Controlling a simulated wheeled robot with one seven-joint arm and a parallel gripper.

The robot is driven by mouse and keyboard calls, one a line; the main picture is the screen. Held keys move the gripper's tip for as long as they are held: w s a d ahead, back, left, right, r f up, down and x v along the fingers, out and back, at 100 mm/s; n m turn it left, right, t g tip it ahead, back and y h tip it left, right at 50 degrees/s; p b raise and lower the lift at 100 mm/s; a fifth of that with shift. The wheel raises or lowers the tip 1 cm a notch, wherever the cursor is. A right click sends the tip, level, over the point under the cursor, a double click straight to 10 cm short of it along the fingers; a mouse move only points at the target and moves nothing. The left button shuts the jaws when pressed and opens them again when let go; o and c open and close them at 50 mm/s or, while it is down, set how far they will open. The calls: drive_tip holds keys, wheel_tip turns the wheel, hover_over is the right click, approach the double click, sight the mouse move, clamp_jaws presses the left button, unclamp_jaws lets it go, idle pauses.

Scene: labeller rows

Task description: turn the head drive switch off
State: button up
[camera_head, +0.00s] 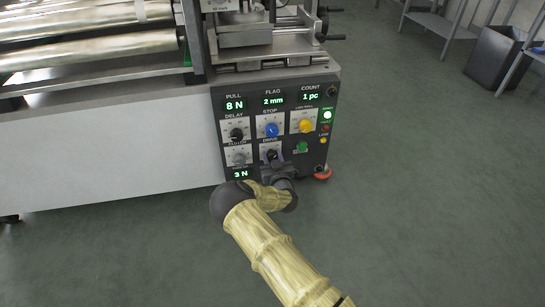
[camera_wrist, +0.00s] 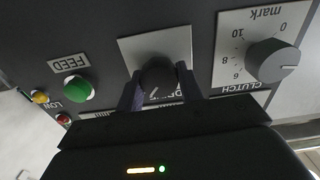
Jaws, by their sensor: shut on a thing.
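The drive switch (camera_head: 272,155) is a dark rotary knob on a light plate low in the middle of the black control panel (camera_head: 329,98). The plate's label reads DRIVE in the head view. In the wrist view, upside down, the dark knob (camera_wrist: 158,74) sits between the two fingers of my gripper (camera_wrist: 160,90). My gripper is shut on the knob, one finger on each side. The fingers and the gripper body hide part of the plate and its markings, so I cannot tell which position the knob points to.
The grey clutch knob (camera_wrist: 272,60) is close beside my gripper. The green feed button (camera_wrist: 78,88) is on the other side. Above are the blue stop knob (camera_head: 271,130), black delay knob (camera_head: 236,135) and yellow knob (camera_head: 305,126).

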drive_tip(key=n+p, duration=0.2)
drive_tip(key=n, duration=0.2)
drive_tip(key=shift+r, duration=0.1)
drive_tip(key=n+p, duration=0.1)
drive_tip(key=n, duration=0.3)
drive_tip(key=shift+a+n, duration=0.1)
drive_tip(key=shift+n, duration=0.2)
drive_tip(key=n, duration=0.3)
drive_tip(key=n+p, duration=0.1)
drive_tip(key=shift+f+n, duration=0.25)
drive_tip(key=shift+n, duration=0.05)
drive_tip(key=n, duration=0.4)
drive_tip(key=o, duration=1)
